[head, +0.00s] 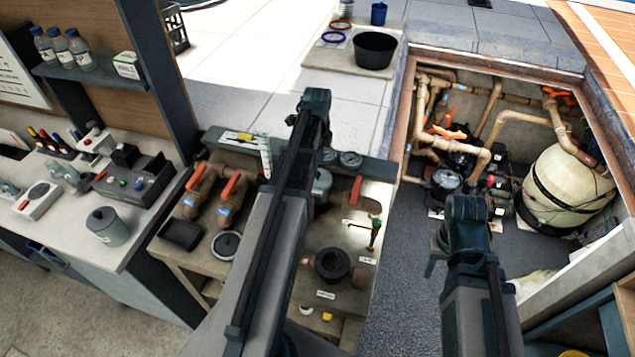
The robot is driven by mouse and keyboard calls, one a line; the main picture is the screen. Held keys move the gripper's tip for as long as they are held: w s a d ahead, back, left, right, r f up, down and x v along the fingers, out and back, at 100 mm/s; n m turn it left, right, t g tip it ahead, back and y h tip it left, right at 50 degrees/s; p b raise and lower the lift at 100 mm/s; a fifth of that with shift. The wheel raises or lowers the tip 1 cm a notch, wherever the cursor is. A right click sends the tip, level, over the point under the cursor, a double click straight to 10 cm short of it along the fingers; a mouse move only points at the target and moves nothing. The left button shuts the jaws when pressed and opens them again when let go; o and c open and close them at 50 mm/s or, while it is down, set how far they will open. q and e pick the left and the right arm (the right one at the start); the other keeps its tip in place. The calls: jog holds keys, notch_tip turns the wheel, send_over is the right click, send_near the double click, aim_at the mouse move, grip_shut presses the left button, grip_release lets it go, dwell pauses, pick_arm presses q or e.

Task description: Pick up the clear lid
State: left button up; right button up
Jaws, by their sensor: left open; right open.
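A round disc with a dark rim and pale centre (226,245), which looks like the clear lid, lies on the bench (190,268) between a black tray and the pipework. I cannot tell its material for sure. My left gripper (312,108) is at the end of the arm reaching over the bench, well beyond the disc and to its right, apart from it. My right gripper (465,225) is over the dark floor by the pit, far right of the disc. Both grippers are open and I see nothing held. Their fingertips are mostly hidden by my arms.
A black square tray (181,234) lies left of the disc. Pipes with red handles (228,186) stand behind it. A black round port (332,263) is on the bench's right part. A grey canister (107,226) stands on the left counter. A tank (568,185) stands in the pit.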

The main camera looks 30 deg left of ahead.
aim_at(318, 177)
pick_arm(q)
notch_tip(318, 177, down, 4)
jog(key=b, duration=0.3)
jog(key=shift+c, duration=0.2)
grip_shut()
